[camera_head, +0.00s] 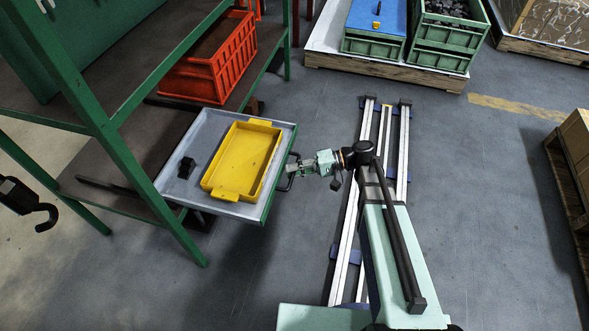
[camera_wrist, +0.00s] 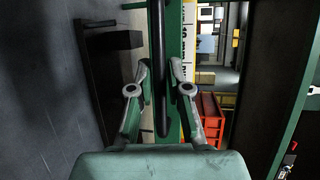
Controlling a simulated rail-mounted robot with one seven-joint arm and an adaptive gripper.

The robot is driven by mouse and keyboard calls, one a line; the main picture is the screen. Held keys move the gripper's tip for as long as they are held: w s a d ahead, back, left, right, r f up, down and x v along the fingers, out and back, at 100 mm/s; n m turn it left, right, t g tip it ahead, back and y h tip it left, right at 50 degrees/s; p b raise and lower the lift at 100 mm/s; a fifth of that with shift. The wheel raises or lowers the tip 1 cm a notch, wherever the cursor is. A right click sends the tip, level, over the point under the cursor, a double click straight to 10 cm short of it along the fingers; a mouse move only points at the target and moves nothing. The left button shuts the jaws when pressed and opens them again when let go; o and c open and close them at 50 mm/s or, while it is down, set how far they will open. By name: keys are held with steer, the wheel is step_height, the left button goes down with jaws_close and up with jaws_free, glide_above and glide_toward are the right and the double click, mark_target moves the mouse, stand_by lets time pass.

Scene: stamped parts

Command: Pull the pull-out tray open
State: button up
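The pull-out tray (camera_head: 213,128) is a grey flat tray with a green front edge, standing out from the green rack in the head view. Its black handle (camera_head: 284,188) is on the front edge facing my arm. My gripper (camera_head: 294,168) is at this handle. In the wrist view the handle (camera_wrist: 159,100) is an upright black bar between the two fingertips of my gripper (camera_wrist: 160,80). The fingers are apart, one on each side of the bar, with a narrow gap visible at least on the right.
A yellow bin (camera_head: 243,160) and a small black part (camera_head: 186,167) lie on the tray. A red crate (camera_head: 208,65) sits on the rack (camera_head: 150,170). Green crates (camera_head: 440,57) stand on a pallet at the back. The floor in front of the tray is clear up to my rails.

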steer(key=shift+o, duration=0.5)
steer(key=v, duration=1.2)
